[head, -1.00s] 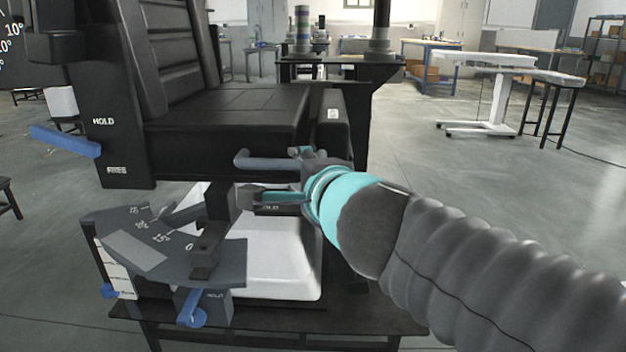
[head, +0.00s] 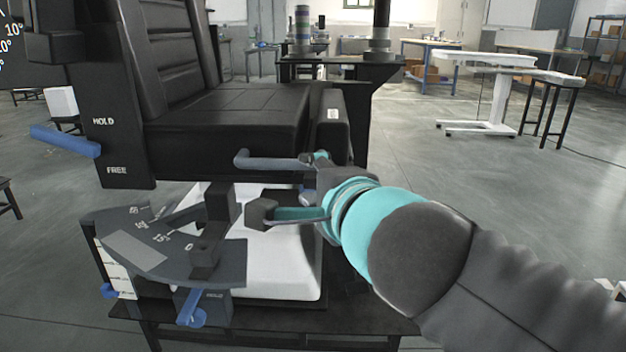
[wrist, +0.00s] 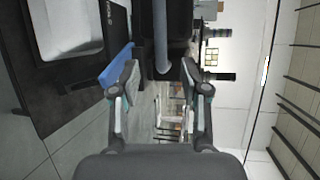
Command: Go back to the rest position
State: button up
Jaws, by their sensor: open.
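My gripper (head: 290,190) is in front of the black seat (head: 225,118), at the right part of its lower front. One finger shows as a dark tip low at left, and the other is near the blue-grey lever (head: 275,162) under the seat edge. In the wrist view my gripper (wrist: 160,85) has its two fingers wide apart. The lever's rod (wrist: 161,45) shows ahead between them, and I cannot tell whether it touches a finger. A blue handle (wrist: 116,65) is beside the left finger.
A dial plate (head: 160,245) with degree marks and blue knobs stands below the seat, by a white base (head: 280,265) on a dark table (head: 270,318). A blue lever (head: 65,140) sticks out at left. A white table (head: 485,62) stands back right, with open floor before it.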

dwell(0.3)
jog(key=s+a+r+n+g+y, duration=0.2)
jog(key=s+a+n+y, duration=0.2)
jog(key=a+n+y, duration=0.3)
jog(key=s+d+f+n+g+h+p, duration=0.25)
jog(key=s+f+n+g, duration=0.2)
jog(key=f+n, duration=0.4)
jog(key=s+d+f+g+h+p, duration=0.1)
jog(key=d+f+g+h+p, duration=0.2)
jog(key=d+f+h, duration=0.45)
jog(key=d+r+h+p, duration=0.1)
jog(key=d+p, duration=0.3)
jog(key=d, duration=0.8)
jog(key=shift+s+d+r+m+h, duration=0.15)
jog(key=shift+s+d+m+h, duration=0.25)
jog(key=shift+h, duration=0.4)
